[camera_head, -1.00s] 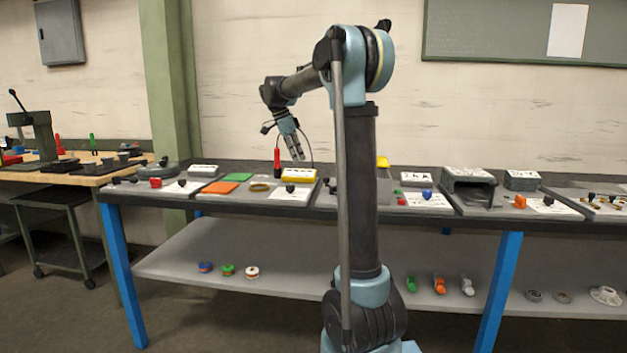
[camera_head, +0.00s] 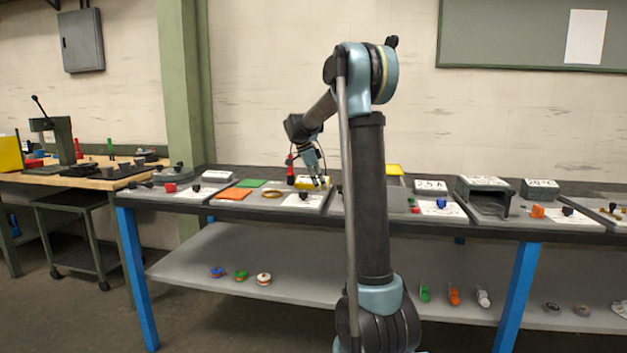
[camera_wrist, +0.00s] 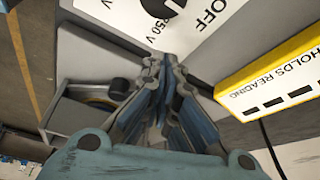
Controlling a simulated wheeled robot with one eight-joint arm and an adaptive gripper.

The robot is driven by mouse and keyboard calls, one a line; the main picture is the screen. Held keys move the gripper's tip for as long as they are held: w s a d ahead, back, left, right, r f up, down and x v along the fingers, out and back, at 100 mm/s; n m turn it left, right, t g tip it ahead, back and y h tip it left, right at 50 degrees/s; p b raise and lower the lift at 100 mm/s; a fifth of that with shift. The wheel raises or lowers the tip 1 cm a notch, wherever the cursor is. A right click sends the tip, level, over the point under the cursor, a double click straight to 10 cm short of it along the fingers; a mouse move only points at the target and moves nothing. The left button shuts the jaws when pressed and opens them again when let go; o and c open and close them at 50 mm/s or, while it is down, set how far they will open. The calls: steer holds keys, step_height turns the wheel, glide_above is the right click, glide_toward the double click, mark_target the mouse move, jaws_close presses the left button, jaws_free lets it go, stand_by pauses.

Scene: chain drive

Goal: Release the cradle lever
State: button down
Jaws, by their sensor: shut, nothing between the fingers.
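My gripper (camera_head: 323,184) is low over the bench, by the yellow box and white card of the middle-left station. In the wrist view its fingers (camera_wrist: 168,62) are together and empty, with the tips over the edge of the white card (camera_wrist: 225,30) marked "OFF" and "250 V". A black knob (camera_wrist: 119,88) shows just left of the fingers there, apart from them as far as I can see. The yellow box (camera_wrist: 270,82) marked "HOLDS READING" is to their right. I cannot make out which part is the cradle lever.
A red upright tool (camera_head: 290,170) stands behind the station. Orange (camera_head: 234,194) and green (camera_head: 251,183) plates lie to its left. A dark cable (camera_wrist: 270,145) runs below the yellow box in the wrist view. Other stations with small parts line the bench (camera_head: 135,193).

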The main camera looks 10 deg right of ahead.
steer(key=shift+d+r, duration=0.1)
steer(key=shift+d, duration=1.4)
steer(key=shift+w+d, duration=0.25)
steer(key=shift+d, duration=0.35)
